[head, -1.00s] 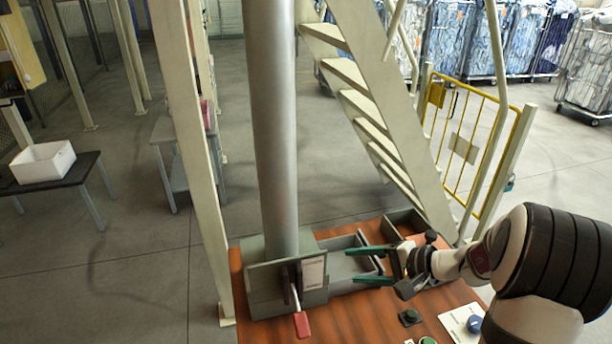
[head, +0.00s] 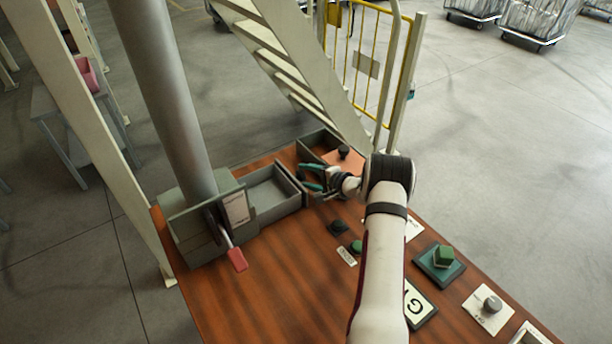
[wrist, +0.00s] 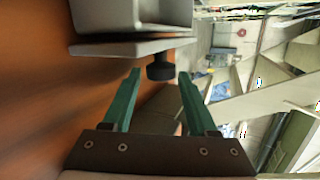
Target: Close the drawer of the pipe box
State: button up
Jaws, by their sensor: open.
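The pipe box (head: 195,235) is a grey-green box at the foot of the big pipe, on the wooden table. Its grey drawer (head: 268,192) is pulled out to the right and looks empty. My gripper (head: 306,178) is at the drawer's outer end, with its green fingers pointing towards it.
A red-handled lever (head: 236,258) sticks out of the box front. An open grey tray (head: 312,143) stands behind my gripper. The table's front left is clear.

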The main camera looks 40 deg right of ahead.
jog(key=shift+w+f, duration=0.15)
jog(key=shift+w, duration=0.2)
grip_shut()
dwell(1.2)
